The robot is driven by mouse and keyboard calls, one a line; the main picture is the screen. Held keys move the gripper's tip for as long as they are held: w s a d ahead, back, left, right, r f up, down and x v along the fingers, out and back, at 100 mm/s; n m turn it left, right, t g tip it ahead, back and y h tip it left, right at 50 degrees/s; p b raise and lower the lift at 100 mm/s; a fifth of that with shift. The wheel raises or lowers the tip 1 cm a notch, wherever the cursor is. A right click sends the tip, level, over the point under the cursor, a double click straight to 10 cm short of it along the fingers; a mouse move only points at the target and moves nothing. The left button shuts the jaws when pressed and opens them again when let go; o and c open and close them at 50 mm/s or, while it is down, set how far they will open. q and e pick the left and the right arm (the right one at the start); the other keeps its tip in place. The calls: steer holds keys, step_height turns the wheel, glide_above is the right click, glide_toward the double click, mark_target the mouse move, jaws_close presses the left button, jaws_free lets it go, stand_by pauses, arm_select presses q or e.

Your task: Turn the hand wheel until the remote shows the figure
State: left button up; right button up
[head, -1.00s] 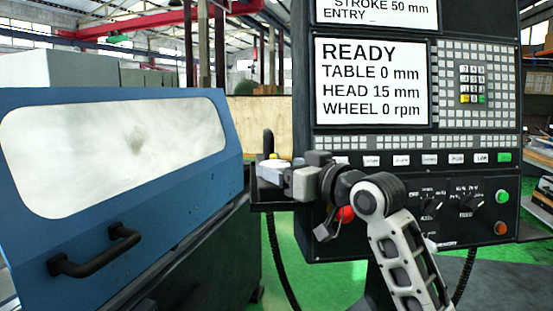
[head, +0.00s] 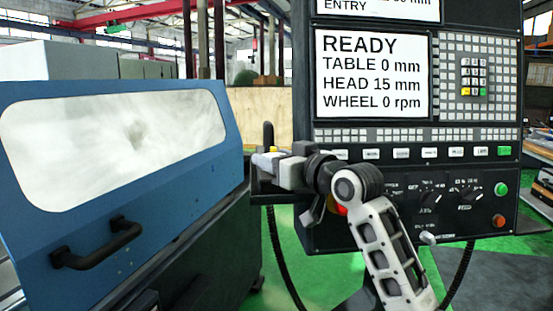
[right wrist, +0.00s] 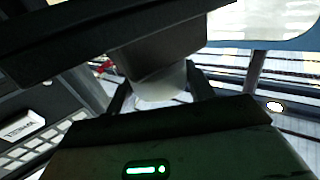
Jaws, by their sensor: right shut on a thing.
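My right gripper (head: 270,163) is at the small dark shelf on the left side of the control console (head: 400,218). It is shut on a pale rounded piece, which shows between the dark fingers in the right wrist view (right wrist: 160,84). I cannot tell whether this piece belongs to the hand wheel or the remote. The gripper covers much of that spot, and no remote figure is readable. The console screen (head: 372,75) reads READY, TABLE 0 mm, HEAD 15 mm, WHEEL 0 rpm. My left gripper is not in view.
The blue grinder guard (head: 190,185) with its window and black handle (head: 97,245) stands at the left. A black cable (head: 277,255) hangs below the shelf. Knobs, a green button (head: 501,189) and a red button (head: 499,221) sit on the console behind my right arm.

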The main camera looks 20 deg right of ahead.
steer(key=shift+m+h, duration=0.3)
steer(key=shift+h, duration=0.2)
